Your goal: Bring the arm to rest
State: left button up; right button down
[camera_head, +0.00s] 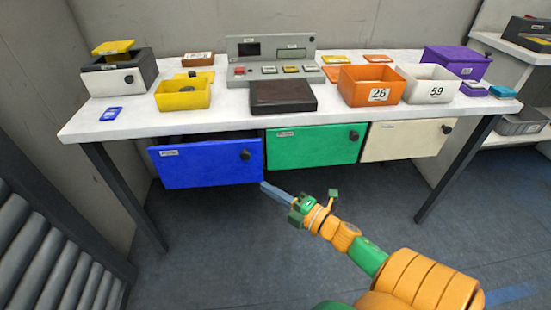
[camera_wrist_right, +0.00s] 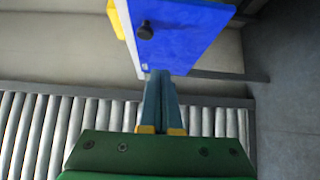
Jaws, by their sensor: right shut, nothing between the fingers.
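My right arm (camera_head: 352,241), orange and green, reaches in from the lower right in the head view. Its gripper (camera_head: 265,186) is shut and empty, its fingertips pointing up and left, just below the lower right corner of the blue drawer (camera_head: 205,165). In the right wrist view the two fingers (camera_wrist_right: 160,75) lie together, with the blue drawer front (camera_wrist_right: 185,35) beyond their tips. I cannot tell whether the tips touch the drawer. My left gripper shows in neither view.
A white table (camera_head: 220,118) carries a scanner console (camera_head: 270,70), a dark pad (camera_head: 282,97) and several bins. Green (camera_head: 313,146) and cream (camera_head: 408,140) drawers hang beside the blue one. A roller conveyor (camera_head: 50,255) stands at left. Floor under the table is clear.

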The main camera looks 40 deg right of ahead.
jog(key=s+f+m+g+h, duration=0.2)
jog(key=s+f+m+g, duration=0.3)
jog(key=f, duration=0.7)
jog(key=s+f+m+g+h, duration=0.2)
jog(key=s+f+m, duration=0.35)
jog(key=f, duration=0.65)
jog(key=s+a+f+m+g, duration=0.4)
jog(key=s+f+g, duration=0.1)
jog(key=s+f, duration=0.35)
jog(key=s+a+f+m+g, duration=0.2)
jog(key=s+a, duration=0.1)
jog(key=s, duration=0.4)
jog(key=s+a+f+m+g, duration=0.1)
jog(key=s+a+f+g, duration=0.25)
jog(key=s, duration=0.35)
notch_tip(320, 180, up, 17)
jog(key=p, duration=1.6)
jog(key=shift+w+d+r+t+y+p, duration=0.2)
jog(key=shift+w+t+y+p, duration=0.1)
jog(key=shift+w+t, duration=0.15)
